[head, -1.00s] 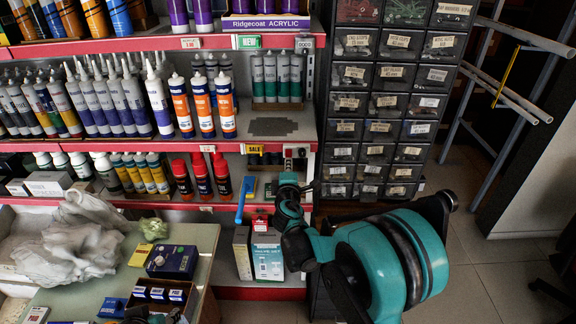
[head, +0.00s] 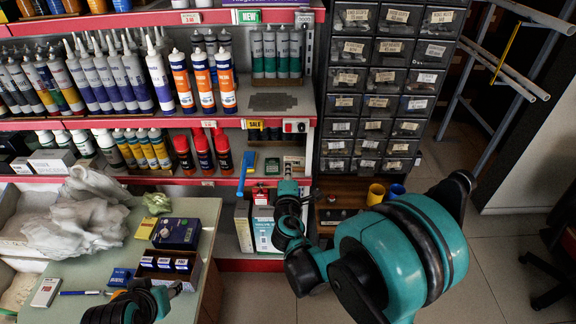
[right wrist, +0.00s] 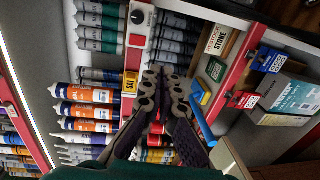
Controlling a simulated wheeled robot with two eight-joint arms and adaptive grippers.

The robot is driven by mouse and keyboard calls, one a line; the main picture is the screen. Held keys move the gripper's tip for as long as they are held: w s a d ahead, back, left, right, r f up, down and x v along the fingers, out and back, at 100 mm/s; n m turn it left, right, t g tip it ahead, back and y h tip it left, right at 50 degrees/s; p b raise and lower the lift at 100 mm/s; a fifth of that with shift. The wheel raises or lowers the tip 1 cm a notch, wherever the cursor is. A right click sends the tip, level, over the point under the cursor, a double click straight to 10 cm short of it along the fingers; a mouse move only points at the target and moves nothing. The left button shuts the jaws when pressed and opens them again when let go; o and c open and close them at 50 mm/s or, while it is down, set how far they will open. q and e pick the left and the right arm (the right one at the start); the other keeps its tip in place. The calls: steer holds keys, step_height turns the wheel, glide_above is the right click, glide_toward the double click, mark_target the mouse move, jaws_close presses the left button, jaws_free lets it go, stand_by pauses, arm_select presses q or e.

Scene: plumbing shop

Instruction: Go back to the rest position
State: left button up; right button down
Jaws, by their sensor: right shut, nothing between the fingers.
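My right arm comes in from the lower right in the head view, with its large teal joint (head: 385,262) in front of the drawer cabinet and floor. Its wrist end is in front of the lower shelf. My right gripper (right wrist: 160,78) is shut and empty in the right wrist view. Its dark fingers point toward the shelf, with sealant tubes and red-capped bottles behind them. At the bottom left of the head view, a dark ribbed part with teal and orange pieces, seemingly my left gripper (head: 135,303), is over the front of the bench; its finger state is unclear.
The red-edged shelf (head: 262,121) holds several tubes and bottles. The drawer cabinet (head: 375,110) stands beside it. The bench (head: 203,212) carries a white plastic bag (head: 85,220), a dark blue box (head: 176,233) and small cartons. Bare floor (head: 500,262) is at the right.

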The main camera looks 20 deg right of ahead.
steer(key=s+d+f+m+g+y, duration=0.1)
steer(key=s+d+m+g, duration=0.15)
steer(key=s+m, duration=0.5)
steer(key=s+d+m+g, duration=0.2)
steer(key=s+m+g, duration=0.2)
steer(key=s, duration=0.6)
steer(key=s+a+f+m+g+y, duration=0.2)
steer(key=s+a, duration=0.3)
steer(key=s, duration=0.4)
steer(key=shift+f+m+y, duration=0.15)
steer(key=shift+m+y, duration=0.5)
steer(key=shift+y, duration=0.15)
